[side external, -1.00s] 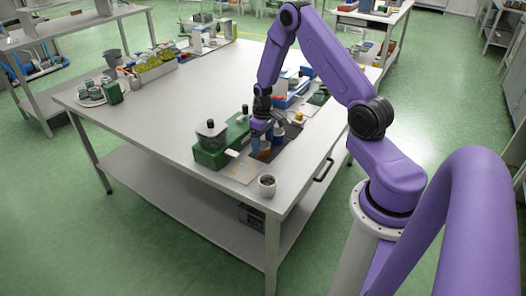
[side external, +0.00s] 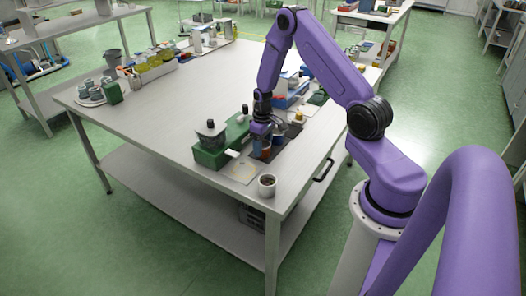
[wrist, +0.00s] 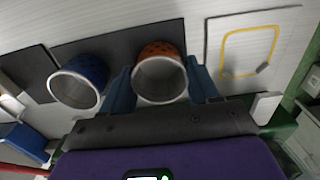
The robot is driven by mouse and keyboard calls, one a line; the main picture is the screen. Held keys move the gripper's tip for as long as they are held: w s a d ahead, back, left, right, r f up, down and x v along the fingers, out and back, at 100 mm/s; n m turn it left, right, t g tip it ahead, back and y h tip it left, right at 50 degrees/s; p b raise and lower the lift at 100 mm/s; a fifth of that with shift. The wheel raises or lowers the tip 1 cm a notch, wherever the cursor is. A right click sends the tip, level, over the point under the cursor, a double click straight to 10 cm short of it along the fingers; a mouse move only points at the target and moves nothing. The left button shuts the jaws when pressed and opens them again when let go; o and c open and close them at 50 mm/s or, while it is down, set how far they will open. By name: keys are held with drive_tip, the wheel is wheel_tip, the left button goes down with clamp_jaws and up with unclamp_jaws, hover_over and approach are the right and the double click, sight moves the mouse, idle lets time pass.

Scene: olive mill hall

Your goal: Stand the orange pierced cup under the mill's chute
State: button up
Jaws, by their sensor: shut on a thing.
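The orange pierced cup (wrist: 164,51) stands between my blue fingers in the wrist view, its open metal-rimmed mouth facing the camera. My gripper (wrist: 162,88) is shut on it. In the side view the cup (side external: 266,153) shows below my gripper (side external: 263,141), over the dark mat and partly hidden by the fingers. The green mill (side external: 210,154) with its clear hopper stands to the left. Its pale chute (side external: 232,153) juts toward the yellow-outlined pad (side external: 242,173). The pad (wrist: 248,45) lies to the right of the cup in the wrist view.
A blue pierced cup (wrist: 82,75) stands close to the left of my gripper in the wrist view. A white cup with dark contents (side external: 267,186) stands near the table's front corner. Blue bins (side external: 292,94) are behind my gripper. The table's middle is clear.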

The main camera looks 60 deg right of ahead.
drive_tip(key=shift+r, duration=0.15)
wheel_tip(320, 180, up, 6)
drive_tip(key=shift+r, duration=0.15)
idle(0.7)
drive_tip(key=s+a+n, duration=0.2)
drive_tip(key=a, duration=0.9)
drive_tip(key=shift+s+f, duration=0.2)
drive_tip(key=shift+f, duration=2.85)
drive_tip(key=shift+w+f, duration=0.1)
drive_tip(key=shift+w, duration=1.45)
drive_tip(key=shift+w, duration=0.1)
